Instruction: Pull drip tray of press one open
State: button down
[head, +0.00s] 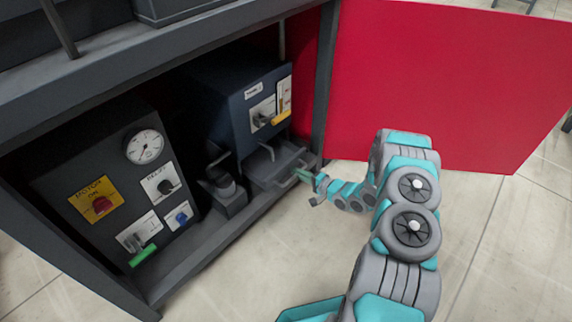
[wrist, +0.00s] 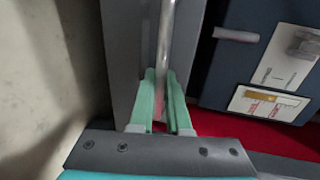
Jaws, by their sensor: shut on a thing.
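The drip tray (head: 268,166) is a dark grey tray low in the cabinet, under a dark blue box-shaped unit (head: 238,108) that looks like the press; its label is too small to read surely. My gripper (head: 303,175) reaches in from the right to the tray's front edge. In the wrist view, the green fingers of my gripper (wrist: 164,105) are shut on a thin metal bar, the tray's handle (wrist: 166,40). A grey panel (wrist: 124,55) runs beside the bar. How far the tray stands out is hard to tell.
A control panel (head: 75,172) with a gauge and switches fills the cabinet's left side. A small dark fitting (head: 222,184) stands left of the tray. The red door (head: 450,80) stands open at the right. The tiled floor (head: 240,270) in front is clear.

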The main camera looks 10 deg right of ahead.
jog(key=v, duration=0.2)
jog(key=shift+s+d+f, duration=0.2)
jog(key=shift+s+f, duration=0.05)
jog(key=shift+s, duration=0.1)
jog(key=c, duration=0.9)
grip_release()
jog(key=shift+d, duration=0.1)
jog(key=v, duration=0.7)
jog(key=shift+s+d, duration=0.15)
jog(key=shift+s, duration=0.15)
